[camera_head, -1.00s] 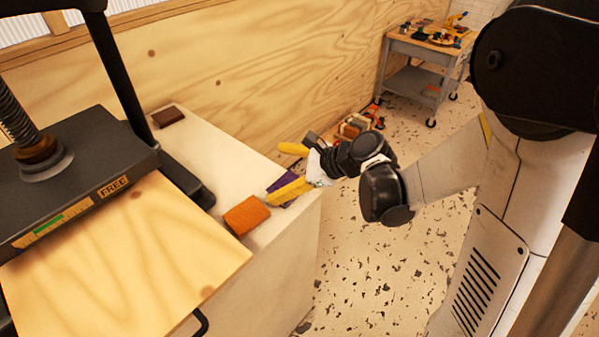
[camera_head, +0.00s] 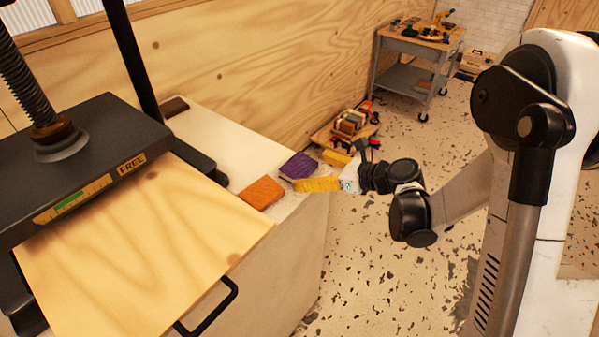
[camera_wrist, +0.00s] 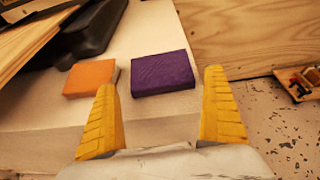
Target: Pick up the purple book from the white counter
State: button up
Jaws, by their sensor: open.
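The purple book (camera_head: 299,166) lies flat near the right end of the white counter (camera_head: 235,145). In the wrist view the purple book (camera_wrist: 163,73) is whole and unobstructed, ahead of and between my two yellow fingers. My gripper (camera_head: 318,172) is open and empty at the counter's right edge, beside the book. In the wrist view my gripper (camera_wrist: 160,110) has its fingers spread wider than the book, with the fingertips just short of its near side. I cannot tell the exact height of the fingers over the counter.
An orange book (camera_head: 261,193) lies just left of the purple one. A dark brown book (camera_head: 174,107) lies farther back. A black press (camera_head: 90,150) with a wooden board (camera_head: 140,250) stands at left. A plywood wall (camera_head: 250,75) rises behind the counter.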

aim_at(301, 169)
jog(key=b+x, duration=0.1)
jog(key=x, duration=0.3)
jog(key=shift+f+b, duration=0.1)
jog(key=shift+b, duration=0.2)
jog(key=c, duration=1)
jog(key=shift+c, duration=0.2)
